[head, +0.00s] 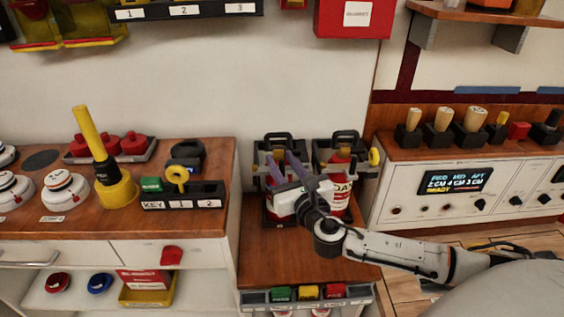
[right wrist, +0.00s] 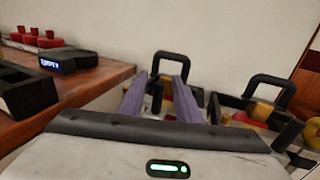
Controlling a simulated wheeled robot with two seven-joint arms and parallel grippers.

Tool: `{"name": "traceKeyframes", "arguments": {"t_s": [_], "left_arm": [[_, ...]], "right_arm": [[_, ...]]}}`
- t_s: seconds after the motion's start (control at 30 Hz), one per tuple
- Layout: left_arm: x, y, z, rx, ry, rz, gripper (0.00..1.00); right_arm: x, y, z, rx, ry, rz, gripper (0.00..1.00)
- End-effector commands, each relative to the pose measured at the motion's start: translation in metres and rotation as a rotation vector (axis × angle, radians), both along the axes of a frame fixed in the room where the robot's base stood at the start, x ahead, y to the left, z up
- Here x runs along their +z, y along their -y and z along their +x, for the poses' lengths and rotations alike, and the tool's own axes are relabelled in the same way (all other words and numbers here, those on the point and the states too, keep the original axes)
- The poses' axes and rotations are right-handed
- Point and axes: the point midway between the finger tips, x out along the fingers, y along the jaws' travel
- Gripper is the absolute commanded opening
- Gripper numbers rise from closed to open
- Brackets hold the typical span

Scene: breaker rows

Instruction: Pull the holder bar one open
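Two black holders with looped bars stand side by side against the wall in the head view. The left bar (head: 277,136), which I take as holder bar one, is upright; in the right wrist view this bar (right wrist: 172,56) rises just beyond my fingertips. My right gripper (head: 281,158) has its two purple fingers apart, pointing at the left holder; in the right wrist view the gripper (right wrist: 160,78) shows a dark upright part between the fingers. I cannot tell whether the fingers touch it. My left gripper is not in view.
The right holder's bar (head: 347,136) is beside it, with a red and white canister (head: 340,185) below. A wooden counter (head: 222,160) with a yellow-handled lever (head: 91,132) stands left. A control panel (head: 455,182) stands right. The low wooden shelf (head: 262,250) is mostly clear in front.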

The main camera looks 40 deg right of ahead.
Motion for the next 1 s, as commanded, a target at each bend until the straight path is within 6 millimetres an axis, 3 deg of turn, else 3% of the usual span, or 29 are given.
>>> {"name": "traceKeyframes", "arguments": {"t_s": [0.17, 0.37, 0.73, 1.0], "left_arm": [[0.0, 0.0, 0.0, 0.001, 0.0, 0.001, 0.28], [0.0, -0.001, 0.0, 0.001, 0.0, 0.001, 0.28], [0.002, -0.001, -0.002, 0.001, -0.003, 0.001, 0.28], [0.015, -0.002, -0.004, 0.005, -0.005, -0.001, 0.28]], "right_arm": [[0.0, 0.0, 0.0, 0.0, 0.0, 0.0, 0.31], [0.0, 0.0, 0.0, 0.0, 0.0, 0.001, 0.0], [0.001, -0.002, -0.001, -0.015, 0.0, 0.003, 0.0], [0.003, -0.013, -0.005, -0.137, 0.0, 0.008, 0.0]]}}
